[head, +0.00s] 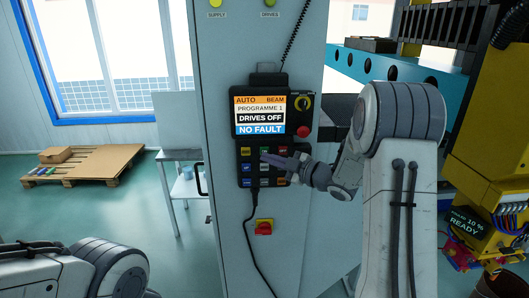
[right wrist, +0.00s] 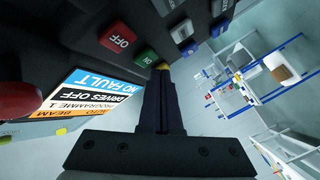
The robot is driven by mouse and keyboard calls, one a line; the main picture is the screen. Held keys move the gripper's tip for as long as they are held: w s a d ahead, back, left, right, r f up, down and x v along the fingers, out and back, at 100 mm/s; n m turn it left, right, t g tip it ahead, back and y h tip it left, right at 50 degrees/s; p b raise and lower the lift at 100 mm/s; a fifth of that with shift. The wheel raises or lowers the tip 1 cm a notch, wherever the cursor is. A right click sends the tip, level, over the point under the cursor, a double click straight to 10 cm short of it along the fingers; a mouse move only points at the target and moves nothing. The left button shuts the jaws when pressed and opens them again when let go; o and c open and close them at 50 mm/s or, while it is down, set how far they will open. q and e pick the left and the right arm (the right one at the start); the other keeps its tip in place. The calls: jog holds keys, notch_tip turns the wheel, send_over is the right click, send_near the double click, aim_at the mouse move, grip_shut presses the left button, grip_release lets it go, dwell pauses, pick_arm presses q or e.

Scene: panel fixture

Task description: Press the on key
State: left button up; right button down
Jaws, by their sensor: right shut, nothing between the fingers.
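A black control pendant hangs on a grey cabinet. Its screen (head: 260,112) reads AUTO, BEAM, PROGRAMME 1, DRIVES OFF, NO FAULT. Below it is a keypad with a top row of yellow (head: 245,151), green (head: 264,150) and red keys. In the right wrist view the red key (right wrist: 117,37) reads OFF; the green key (right wrist: 147,57) beside it has a label too small to read surely. My right gripper (head: 266,158) is shut and empty at the keypad; its tips (right wrist: 160,72) show close to the green and yellow keys. I cannot tell whether they touch. My left gripper is out of view.
A red knob (head: 303,132) and a rotary switch (head: 303,102) sit right of the screen. A yellow machine (head: 470,150) stands at right; a pallet (head: 85,170) lies at left.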

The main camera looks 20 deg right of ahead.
jog(key=shift+w, duration=0.1)
dwell(0.6)
jog(key=shift+w+d, duration=0.1)
jog(key=shift+w, duration=0.2)
jog(key=shift+w+d, duration=0.15)
jog(key=shift+w, duration=0.25)
dwell(0.6)
jog(key=shift+s, duration=0.1)
jog(key=shift+s+a+b, duration=0.25)
jog(key=shift+s+b, duration=0.3)
jog(key=shift+s, duration=0.15)
jog(key=shift+s, duration=0.1)
jog(key=s, duration=0.2)
jog(key=s+a+b, duration=0.1)
jog(key=s, duration=0.1)
jog(key=shift+s+a+b, duration=0.2)
jog(key=shift+s+b, duration=0.1)
